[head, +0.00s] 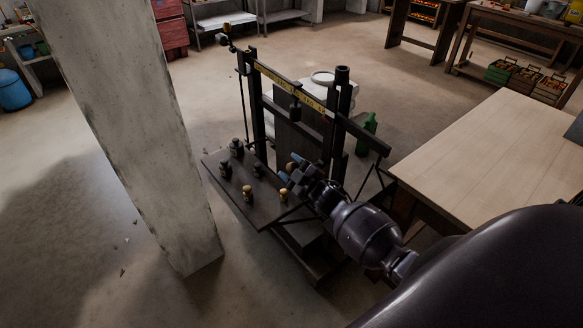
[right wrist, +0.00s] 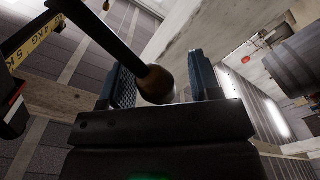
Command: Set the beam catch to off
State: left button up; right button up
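The beam scale stands in the middle of the head view, with a yellow graduated beam (head: 290,84) between dark posts and a dark sliding weight (head: 296,110) on it. The beam also shows at the left of the right wrist view (right wrist: 32,42). My right gripper (head: 291,168) is at the scale's front, below the beam. In the right wrist view, a black lever with a round brown knob (right wrist: 157,86), probably the beam catch, reaches between its blue fingers (right wrist: 163,82). The fingers are apart, with a gap on the knob's right. The knob is hard to make out in the head view. My left gripper is out of view.
Several small dark and brass weights (head: 248,192) stand on the scale's front plate (head: 232,197). A concrete pillar (head: 130,120) rises on the left. A pale-topped table (head: 490,160) is at right, and a green bottle (head: 367,135) stands behind the scale.

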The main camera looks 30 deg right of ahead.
jog(key=s, duration=1)
jog(key=shift+s+d, duration=0.4)
jog(key=s+a+f+m+g+h, duration=0.1)
jog(key=s+a+f+m+g, duration=0.2)
jog(key=s, duration=0.6)
jog(key=s+a+f+m+g, duration=0.3)
jog(key=s+a+f+m, duration=0.2)
jog(key=s, duration=0.5)
jog(key=shift+a+f+m+h, duration=0.15)
jog(key=shift+a+m+h, duration=0.2)
jog(key=shift+a, duration=0.8)
